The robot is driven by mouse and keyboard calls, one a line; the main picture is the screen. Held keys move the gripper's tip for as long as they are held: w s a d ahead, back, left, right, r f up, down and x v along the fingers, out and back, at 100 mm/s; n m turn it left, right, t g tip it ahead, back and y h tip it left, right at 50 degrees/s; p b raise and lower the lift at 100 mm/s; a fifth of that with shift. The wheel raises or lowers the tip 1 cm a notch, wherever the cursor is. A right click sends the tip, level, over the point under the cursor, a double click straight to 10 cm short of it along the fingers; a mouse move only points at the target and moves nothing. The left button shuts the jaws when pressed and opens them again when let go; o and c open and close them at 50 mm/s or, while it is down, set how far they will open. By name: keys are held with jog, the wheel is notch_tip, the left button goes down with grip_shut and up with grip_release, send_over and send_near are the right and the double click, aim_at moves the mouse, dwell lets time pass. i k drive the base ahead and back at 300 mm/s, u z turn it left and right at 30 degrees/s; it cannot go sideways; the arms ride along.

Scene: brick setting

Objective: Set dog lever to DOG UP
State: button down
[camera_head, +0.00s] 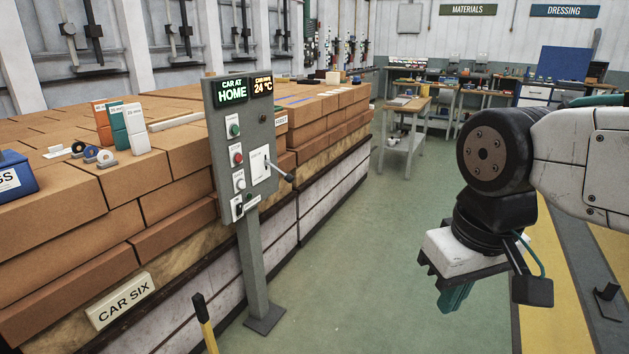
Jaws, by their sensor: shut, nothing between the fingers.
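A grey control panel (243,140) stands on a post in the middle of the view, reading "CAR AT HOME" and "24 °C". A lever with a dark knob (285,174) sticks out to the right from a white plate on the panel; its marks are too small to read. A yellow lever with a black grip (203,318) rises from the bottom edge, its base out of view. I cannot tell from labels which one is the dog lever. My gripper (452,302), with teal fingers, points down at right, shut and empty, well apart from both levers.
Stacked bricks fill a car (124,300) marked "CAR SIX" on the left, with small boxes and tape rolls on top. Green floor between panel and arm is clear. A small workbench (404,104) and a blue-topped cabinet stand at the back. Yellow floor stripes run at right.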

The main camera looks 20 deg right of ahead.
aim_at(288, 178)
jog(key=u, duration=0.05)
jog(key=k, duration=0.65)
jog(key=u, duration=0.6)
jog(key=i, duration=1.4)
jog(key=z, duration=0.45)
jog(key=i, duration=0.75)
jog(key=z, duration=0.5)
